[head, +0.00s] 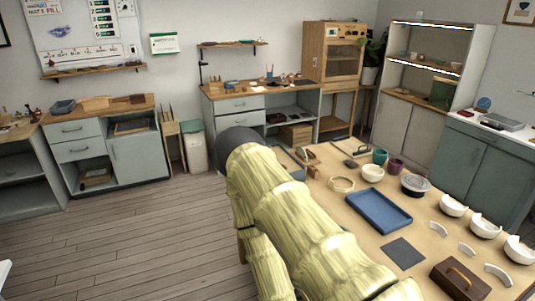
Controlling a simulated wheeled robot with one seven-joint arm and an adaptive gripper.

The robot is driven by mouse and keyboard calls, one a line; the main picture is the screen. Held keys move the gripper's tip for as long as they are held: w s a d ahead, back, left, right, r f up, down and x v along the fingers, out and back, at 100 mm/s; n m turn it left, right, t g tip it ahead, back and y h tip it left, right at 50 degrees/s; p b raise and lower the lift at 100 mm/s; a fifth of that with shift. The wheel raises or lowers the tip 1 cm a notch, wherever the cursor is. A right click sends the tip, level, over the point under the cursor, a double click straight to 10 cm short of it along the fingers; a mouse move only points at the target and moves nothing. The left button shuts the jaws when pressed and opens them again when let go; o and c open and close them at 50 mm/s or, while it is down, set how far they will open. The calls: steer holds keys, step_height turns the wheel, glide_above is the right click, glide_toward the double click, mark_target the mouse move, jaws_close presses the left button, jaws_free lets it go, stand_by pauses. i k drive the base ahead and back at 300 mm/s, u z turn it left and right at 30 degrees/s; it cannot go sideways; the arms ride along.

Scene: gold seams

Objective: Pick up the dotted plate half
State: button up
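My arm, pale yellow, reaches across the middle of the head view and covers the left part of the worktable (335,163). My gripper does not show. No plate half with dots can be made out. Several broken white bowls, one of them (485,226), stand along the table's right side, with curved white shards (467,249) beside them. These look like bowl pieces, and no dots show on them at this size. Whatever lies behind my arm is hidden.
A blue tray (379,211), a dark mat (403,253) and a brown box with a handle (459,280) lie on the table. A whole white bowl (372,173), green cup (380,157), purple cup (396,166) and dark-rimmed bowl (415,185) stand farther back. Open floor (130,245) lies left.

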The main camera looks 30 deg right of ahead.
mark_target(299, 149)
steer(key=u, duration=0.7)
steer(key=i, duration=1.25)
steer(key=z, duration=2.4)
